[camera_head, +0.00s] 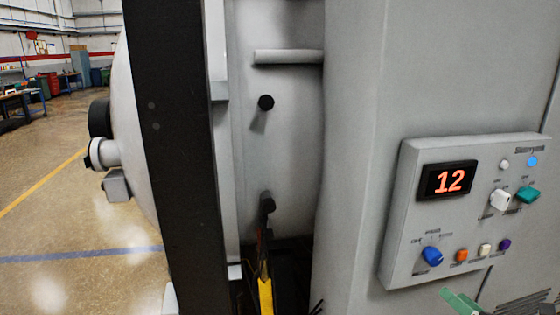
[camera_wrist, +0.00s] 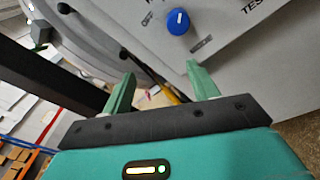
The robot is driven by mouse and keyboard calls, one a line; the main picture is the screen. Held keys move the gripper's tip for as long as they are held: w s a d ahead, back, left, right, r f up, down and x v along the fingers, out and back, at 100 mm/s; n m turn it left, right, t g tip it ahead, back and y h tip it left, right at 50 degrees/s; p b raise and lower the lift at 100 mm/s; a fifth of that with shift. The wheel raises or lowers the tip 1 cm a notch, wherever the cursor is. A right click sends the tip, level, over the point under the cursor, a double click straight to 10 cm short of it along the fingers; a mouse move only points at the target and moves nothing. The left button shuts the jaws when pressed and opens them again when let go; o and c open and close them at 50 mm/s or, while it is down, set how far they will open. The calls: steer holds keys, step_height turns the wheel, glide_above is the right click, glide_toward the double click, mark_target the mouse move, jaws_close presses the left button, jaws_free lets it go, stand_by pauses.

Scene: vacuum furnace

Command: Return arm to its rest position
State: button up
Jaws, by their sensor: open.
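My gripper (camera_wrist: 161,75) shows in the wrist view with its two green fingers apart and nothing between them. Its teal body and dark bar fill the lower part of that view. In the head view only a green finger tip (camera_head: 462,302) shows at the bottom edge, below the control panel (camera_head: 404,195); the rest is out of frame. The blue knob (camera_head: 432,256) sits at the panel's lower left. In the wrist view the blue knob (camera_wrist: 178,22) lies beyond the fingertips, apart from them.
The grey cabinet (camera_head: 350,150) carries the panel, whose red display (camera_head: 448,181) reads 12. A dark upright post (camera_head: 180,150) stands before the rounded furnace body (camera_head: 135,140). Open floor (camera_head: 80,240) lies at the left. A yellow-and-black part (camera_head: 265,290) is low beside the cabinet.

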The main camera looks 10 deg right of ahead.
steer(key=w+a+n+g+y, duration=0.2)
steer(key=a+n+g+y, duration=0.45)
steer(key=a+n, duration=0.85)
steer(key=s+a+r+n+g+h, duration=0.1)
steer(key=a+n, duration=0.5)
steer(key=n, duration=0.7)
steer(key=s+a+r+n+g+h, duration=0.1)
steer(key=s+a+n+g+h, duration=0.3)
steer(key=a+n+h, duration=0.3)
steer(key=s+n+h, duration=0.1)
steer(key=n, duration=0.4)
steer(key=shift+r+n, duration=0.4)
steer(key=shift+s, duration=0.1)
